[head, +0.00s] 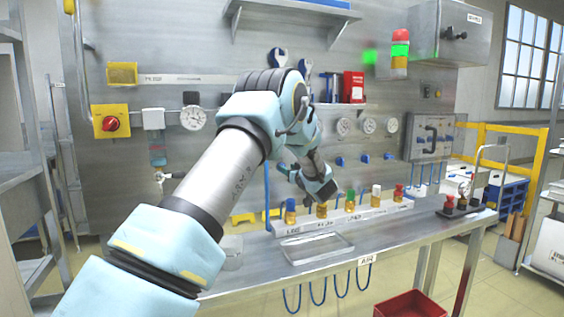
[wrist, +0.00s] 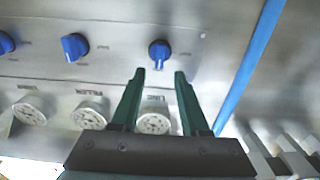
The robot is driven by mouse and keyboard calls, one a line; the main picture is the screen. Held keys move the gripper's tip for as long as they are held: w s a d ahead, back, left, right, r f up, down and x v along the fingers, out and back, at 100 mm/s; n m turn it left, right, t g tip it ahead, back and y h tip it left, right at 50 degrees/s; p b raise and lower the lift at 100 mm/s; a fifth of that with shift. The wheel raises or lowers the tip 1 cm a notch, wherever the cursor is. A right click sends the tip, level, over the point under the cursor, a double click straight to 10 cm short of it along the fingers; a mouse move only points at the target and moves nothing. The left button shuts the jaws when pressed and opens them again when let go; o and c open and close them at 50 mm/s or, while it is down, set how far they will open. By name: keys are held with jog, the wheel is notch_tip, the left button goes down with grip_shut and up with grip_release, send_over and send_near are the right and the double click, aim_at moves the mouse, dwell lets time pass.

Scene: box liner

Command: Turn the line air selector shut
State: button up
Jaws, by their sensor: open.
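The line air selector is taken to be the blue knob (wrist: 159,50) at the right of the row in the wrist view, in line with the gauge marked LINE (wrist: 154,122). In the head view it seems to be the leftmost small blue knob (head: 340,160). In the head view my wrist hides the fingers.
Two more blue knobs (wrist: 75,46) (wrist: 5,43) sit left in the wrist view. A blue hose (wrist: 250,65) runs at the right. Below, in the head view, stand several coloured-top fittings (head: 350,199) and a clear tray (head: 318,248) on the steel bench (head: 400,238).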

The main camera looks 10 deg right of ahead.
aim_at(284, 165)
jog(key=shift+w+a+p, duration=0.2)
jog(key=shift+w+p, duration=0.4)
jog(key=shift+w, duration=1.45)
grip_shut()
grip_release()
jog(key=s+d+b, duration=0.1)
jog(key=s+b, duration=0.3)
jog(key=s, duration=0.6)
jog(key=shift+s+d, duration=0.15)
jog(key=shift+s, duration=0.25)
